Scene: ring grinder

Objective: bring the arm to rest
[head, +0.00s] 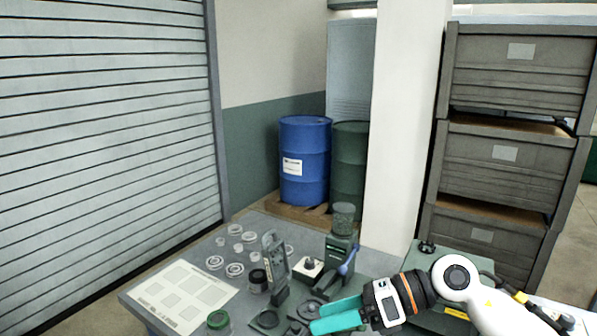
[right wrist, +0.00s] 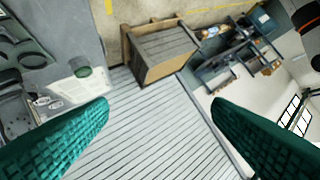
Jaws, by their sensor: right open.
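My right arm (head: 465,285) is white and comes in from the lower right in the head view. Its gripper (head: 337,317) has teal fingers and is above the front right part of the table, close to the dark fixtures there. In the right wrist view the two teal fingers (right wrist: 160,125) stand wide apart with nothing between them. Beyond them the slatted shutter shows. My left gripper is not in view.
The grey table (head: 225,253) carries several clear rings and jars (head: 235,269), a grinder with a blue lever (head: 340,255), a green-lidded jar (head: 218,320) and a white marked sheet (head: 182,295). Barrels (head: 304,160) and stacked crates (head: 512,165) stand behind.

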